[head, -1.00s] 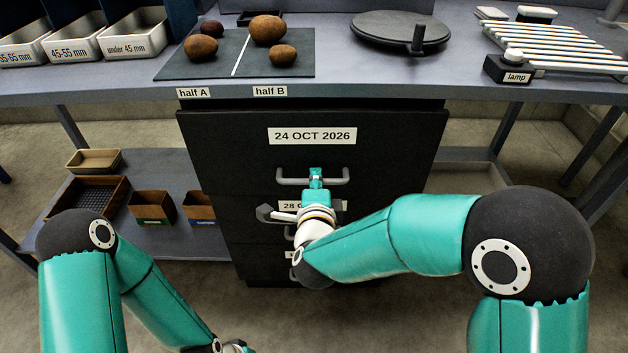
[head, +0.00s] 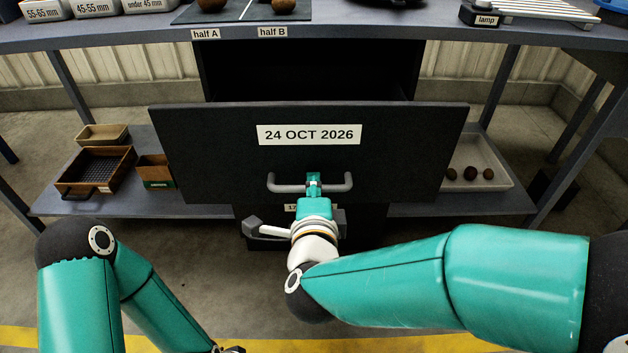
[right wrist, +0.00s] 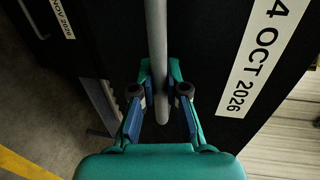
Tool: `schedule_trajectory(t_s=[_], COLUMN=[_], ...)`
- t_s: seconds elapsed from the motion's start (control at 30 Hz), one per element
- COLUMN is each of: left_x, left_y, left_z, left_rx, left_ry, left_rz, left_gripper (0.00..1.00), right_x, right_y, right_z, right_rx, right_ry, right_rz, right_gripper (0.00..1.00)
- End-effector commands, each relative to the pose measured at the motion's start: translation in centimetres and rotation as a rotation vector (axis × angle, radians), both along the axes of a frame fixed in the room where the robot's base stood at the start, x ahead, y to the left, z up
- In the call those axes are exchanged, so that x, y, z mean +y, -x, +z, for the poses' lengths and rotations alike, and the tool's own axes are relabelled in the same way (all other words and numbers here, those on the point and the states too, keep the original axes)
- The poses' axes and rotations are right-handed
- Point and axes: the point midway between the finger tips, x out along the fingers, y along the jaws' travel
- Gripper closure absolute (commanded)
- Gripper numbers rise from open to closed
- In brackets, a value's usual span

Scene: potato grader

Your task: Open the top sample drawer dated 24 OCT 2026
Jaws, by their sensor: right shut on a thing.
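The top drawer (head: 400,150), black with a white label (head: 309,135) reading 24 OCT 2026, stands pulled out from its cabinet under the bench. A dark gap shows above and behind its front. My right gripper (head: 313,182) is shut on the drawer's grey bar handle (head: 285,188), near its middle. In the right wrist view the handle bar (right wrist: 157,50) runs between the two fingers (right wrist: 160,100), with the label (right wrist: 262,50) to the right. My left gripper (head: 230,349) is at the bottom edge, mostly cut off, away from the drawer.
The bench top (head: 440,30) runs above the drawer. A lower shelf (head: 110,200) holds wooden trays at left and a pale tray (head: 490,150) with potatoes at right. The lower drawers are mostly hidden behind the top drawer and my right arm. Open floor lies in front.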

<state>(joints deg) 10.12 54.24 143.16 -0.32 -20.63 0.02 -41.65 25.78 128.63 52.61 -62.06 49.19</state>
Motion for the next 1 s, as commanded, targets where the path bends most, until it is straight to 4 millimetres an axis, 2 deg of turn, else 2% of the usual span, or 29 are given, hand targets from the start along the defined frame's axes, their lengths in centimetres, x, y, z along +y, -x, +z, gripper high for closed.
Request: schedule_trajectory(t_s=[0.03,0.2,0.57,0.6,0.77,1.0], left_x=[0.00,0.01,0.00,0.00,0.00,0.00], left_y=[-0.02,-0.02,-0.01,0.00,0.00,0.00], left_z=[-0.30,-0.46,-0.45,-0.45,-0.45,-0.43], left_rx=[0.000,0.000,0.000,0.000,0.000,0.000], left_ry=[0.000,0.000,0.000,0.000,0.000,0.000], left_rz=[0.000,0.000,0.000,0.000,0.000,0.000], left_gripper=[0.60,0.60,0.60,0.60,0.60,0.60], right_x=[-0.04,-0.03,0.00,0.01,0.04,0.10], right_y=[0.57,1.39,1.54,1.54,1.51,1.47], right_z=[-0.56,-0.47,-0.47,-0.47,-0.37,-0.16], right_rx=[0.011,0.010,0.012,0.012,0.009,0.004], right_ry=[0.002,0.002,0.002,0.002,0.001,0.000], right_rz=[-0.001,-0.002,-0.002,-0.002,-0.001,0.001], right_gripper=[1.00,1.00,1.00,0.86,0.61,0.61])
